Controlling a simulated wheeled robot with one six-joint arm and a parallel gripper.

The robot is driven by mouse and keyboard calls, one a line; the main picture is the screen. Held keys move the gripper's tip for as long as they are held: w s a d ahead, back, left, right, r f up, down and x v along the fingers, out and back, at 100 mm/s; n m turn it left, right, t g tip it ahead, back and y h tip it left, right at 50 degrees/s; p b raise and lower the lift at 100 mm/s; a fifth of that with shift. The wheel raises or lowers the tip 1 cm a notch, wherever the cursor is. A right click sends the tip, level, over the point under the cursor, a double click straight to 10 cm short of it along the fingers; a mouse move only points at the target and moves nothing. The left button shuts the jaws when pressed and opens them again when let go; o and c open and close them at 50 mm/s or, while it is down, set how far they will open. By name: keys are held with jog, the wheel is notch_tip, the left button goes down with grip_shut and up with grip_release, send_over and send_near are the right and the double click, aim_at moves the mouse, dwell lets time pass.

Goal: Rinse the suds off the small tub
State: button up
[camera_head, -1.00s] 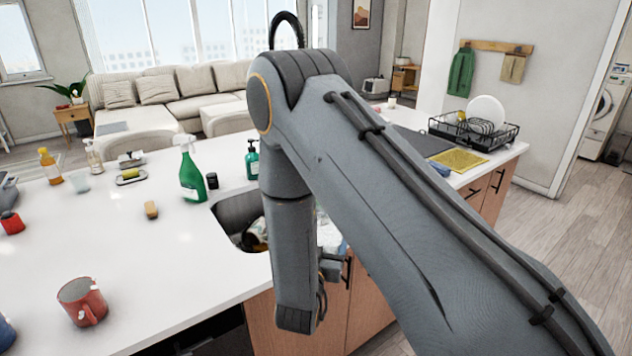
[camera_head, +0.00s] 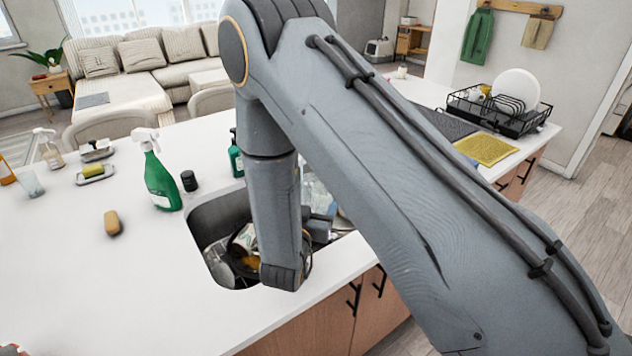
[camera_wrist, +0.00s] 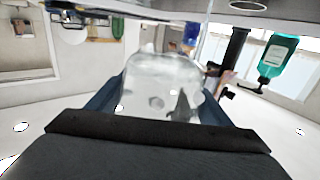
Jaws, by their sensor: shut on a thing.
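The small tub (camera_wrist: 163,88) is clear and shows in the wrist view between the two dark blue fingers of my gripper (camera_wrist: 165,92). My gripper is shut on it. Pale and grey patches show on or through its wall; I cannot tell which are suds. In the head view a clear shape, likely the tub (camera_head: 317,192), shows just right of my forearm over the sink (camera_head: 212,212). My arm hides most of the gripper and part of the sink there.
The sink's left part holds a dark pan, a mug (camera_head: 243,238) and other dishes. A green spray bottle (camera_head: 160,180), a dark jar (camera_head: 189,181) and a teal pump bottle (camera_head: 236,158) stand behind it. A dish rack (camera_head: 500,115) is at the right.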

aim_at(312, 187)
jog(key=w+a+f+b, duration=0.1)
jog(key=w+a+b, duration=0.1)
jog(key=w, duration=0.4)
jog(key=w+a+f+b, duration=0.1)
jog(key=w+a+b, duration=0.2)
jog(key=w+b, duration=0.2)
jog(key=shift+w+a+f, duration=0.3)
jog(key=shift+w+f, duration=0.05)
jog(key=shift+w, duration=0.55)
jog(key=shift+w+d, duration=0.1)
jog(key=shift+d, duration=0.1)
dwell(0.4)
jog(key=shift+w+d, duration=0.15)
jog(key=shift+d, duration=0.2)
jog(key=shift+s+d+p, duration=0.5)
jog(key=shift+s+d, duration=0.05)
jog(key=shift+s, duration=0.7)
jog(key=shift+s+d+p, duration=0.5)
jog(key=shift+s+p, duration=0.05)
jog(key=shift+s, duration=0.65)
jog(key=shift+s+d+p, duration=0.5)
jog(key=shift+s+d, duration=0.05)
jog(key=shift+s, duration=0.7)
